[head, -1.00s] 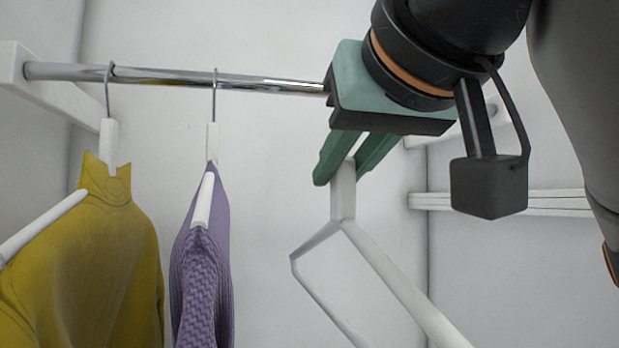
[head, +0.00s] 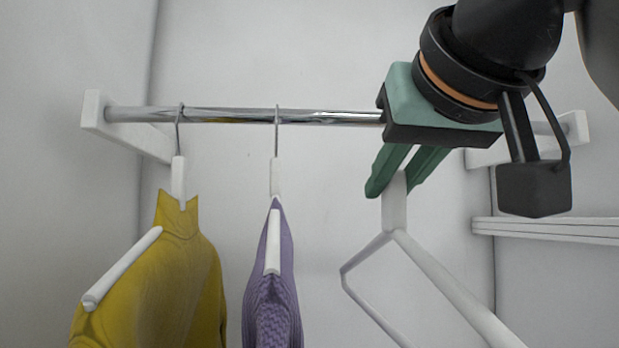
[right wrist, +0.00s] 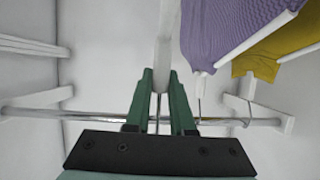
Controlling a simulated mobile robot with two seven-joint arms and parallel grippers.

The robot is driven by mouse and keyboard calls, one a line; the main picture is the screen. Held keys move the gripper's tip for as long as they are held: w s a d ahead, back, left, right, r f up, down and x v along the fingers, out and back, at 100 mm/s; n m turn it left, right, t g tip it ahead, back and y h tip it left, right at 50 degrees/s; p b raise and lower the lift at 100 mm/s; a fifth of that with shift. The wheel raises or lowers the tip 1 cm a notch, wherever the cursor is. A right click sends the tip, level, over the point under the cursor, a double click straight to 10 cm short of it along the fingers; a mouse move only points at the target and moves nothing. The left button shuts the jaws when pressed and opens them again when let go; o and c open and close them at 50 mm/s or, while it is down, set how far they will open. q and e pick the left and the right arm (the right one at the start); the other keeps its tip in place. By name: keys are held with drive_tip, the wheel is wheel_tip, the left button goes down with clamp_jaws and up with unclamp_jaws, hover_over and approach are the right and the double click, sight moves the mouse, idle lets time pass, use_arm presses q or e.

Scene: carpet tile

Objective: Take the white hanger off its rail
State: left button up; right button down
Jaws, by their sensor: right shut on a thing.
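The white hanger (head: 448,288) is bare and hangs below my right gripper (head: 396,180) in the head view. My right gripper is shut on its flat neck, just under the chrome rail (head: 335,117). In the right wrist view the hanger's neck (right wrist: 164,45) lies between the green fingers (right wrist: 161,80), and the rail (right wrist: 236,122) crosses behind them. The hanger's hook is hidden by my gripper in the head view. A thin piece of it shows between the fingers in the wrist view, but I cannot tell whether it rests on the rail. My left gripper is out of view.
A purple knit garment (head: 274,290) and a yellow sweater (head: 165,285) hang on the rail by their own white hangers, left of my gripper. White brackets (head: 128,125) hold the rail's ends. A white slatted shelf (head: 545,231) is at the right.

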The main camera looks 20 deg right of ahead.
use_arm(q)
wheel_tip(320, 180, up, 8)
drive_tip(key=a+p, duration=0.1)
drive_tip(key=p, duration=0.6)
use_arm(e)
drive_tip(key=w+d+r, duration=0.3)
drive_tip(key=w, duration=0.5)
drive_tip(key=w+d+r, duration=0.2)
drive_tip(key=w+r, duration=0.2)
drive_tip(key=w, duration=0.4)
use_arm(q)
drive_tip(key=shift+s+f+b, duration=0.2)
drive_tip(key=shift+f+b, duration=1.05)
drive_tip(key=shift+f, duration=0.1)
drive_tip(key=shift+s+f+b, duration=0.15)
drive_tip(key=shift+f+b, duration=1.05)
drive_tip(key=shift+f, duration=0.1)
use_arm(e)
drive_tip(key=s+a, duration=0.3)
drive_tip(key=s, duration=0.8)
drive_tip(key=shift+s+f+h, duration=0.25)
drive_tip(key=shift+h, duration=0.05)
